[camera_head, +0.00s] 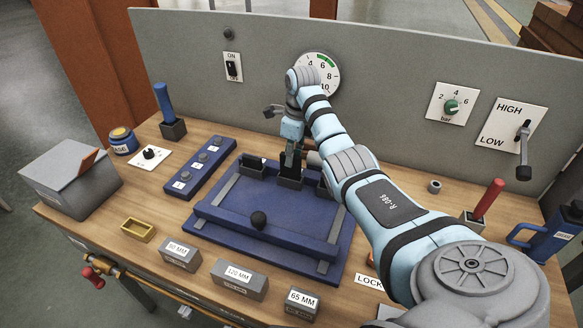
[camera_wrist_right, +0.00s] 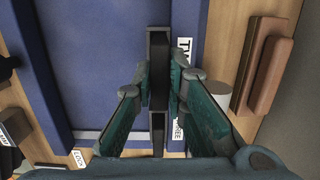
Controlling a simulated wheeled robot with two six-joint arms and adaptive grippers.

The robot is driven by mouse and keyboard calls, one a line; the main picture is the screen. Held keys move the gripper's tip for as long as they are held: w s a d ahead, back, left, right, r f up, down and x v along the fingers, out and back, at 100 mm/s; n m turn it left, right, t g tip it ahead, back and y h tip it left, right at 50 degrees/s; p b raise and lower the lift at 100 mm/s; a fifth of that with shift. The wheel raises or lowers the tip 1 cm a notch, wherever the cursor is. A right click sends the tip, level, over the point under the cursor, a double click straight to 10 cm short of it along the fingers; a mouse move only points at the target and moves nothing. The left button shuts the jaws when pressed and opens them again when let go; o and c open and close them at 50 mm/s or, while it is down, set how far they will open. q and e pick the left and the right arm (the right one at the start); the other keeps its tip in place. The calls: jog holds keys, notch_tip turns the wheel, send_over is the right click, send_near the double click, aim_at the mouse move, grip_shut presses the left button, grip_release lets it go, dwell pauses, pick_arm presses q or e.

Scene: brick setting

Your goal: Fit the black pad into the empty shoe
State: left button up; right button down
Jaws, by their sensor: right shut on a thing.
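My right gripper (camera_head: 291,150) reaches down over the back of the blue fixture (camera_head: 262,222). It is shut on the black pad, which shows as a narrow dark upright piece (camera_wrist_right: 157,65) between the teal fingers in the right wrist view (camera_wrist_right: 160,85). In the head view the pad's lower end is at or just above the middle dark shoe (camera_head: 290,181); I cannot tell how far it is in. Another shoe (camera_head: 251,168) with a black piece in it stands to the left. A third shoe (camera_head: 324,188) is partly hidden by my arm. My left gripper is not in view.
A grey panel with a gauge (camera_head: 318,74) stands behind. A blue button box (camera_head: 202,166) and a blue-handled tool (camera_head: 164,102) are left. Labelled grey blocks (camera_head: 239,278) and a yellow tray (camera_head: 137,230) line the front. A red-handled tool (camera_head: 488,198) stands right.

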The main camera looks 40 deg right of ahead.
aim_at(290, 174)
notch_tip(290, 174, down, 4)
jog(key=shift+a, duration=0.15)
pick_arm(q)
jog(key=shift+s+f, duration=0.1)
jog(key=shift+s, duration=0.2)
pick_arm(e)
jog(key=shift+w+f, duration=0.1)
jog(key=c, duration=1.6)
grip_release()
